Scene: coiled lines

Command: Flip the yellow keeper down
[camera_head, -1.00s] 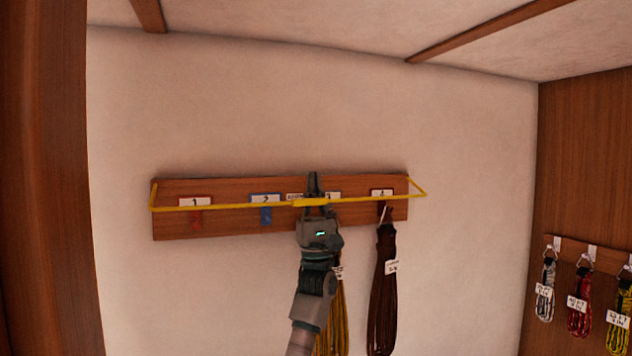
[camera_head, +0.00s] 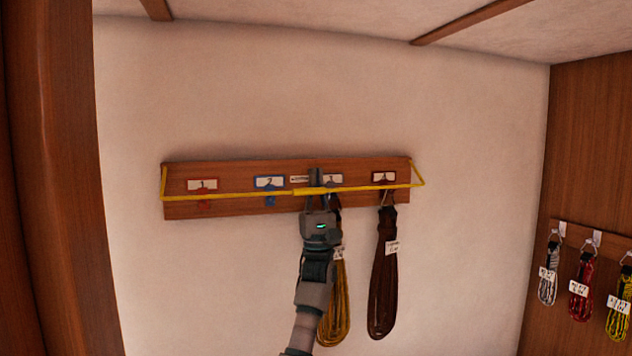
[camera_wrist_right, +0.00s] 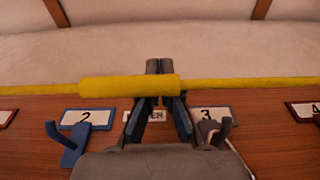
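The yellow keeper (camera_head: 240,195) is a long bar with a thicker middle sleeve, hinged at both ends of the wooden hook board (camera_head: 230,210). It stands out in front of the board, at about the height of the hooks. The sleeve (camera_wrist_right: 110,86) also shows in the right wrist view. My right gripper (camera_head: 315,176) comes from below at the sleeve. Its fingertips (camera_wrist_right: 160,67) are together with nothing visible between them. The fingers pass behind the sleeve, which crosses in front of them; contact is unclear. My left gripper is not in view.
Red hook 1 (camera_head: 204,203) and blue hook 2 (camera_head: 269,198) are empty. A yellow coil (camera_head: 336,310) hangs at hook 3, partly behind my arm. A brown coil (camera_head: 383,285) hangs at hook 4. More coils (camera_head: 580,295) hang on the right wall.

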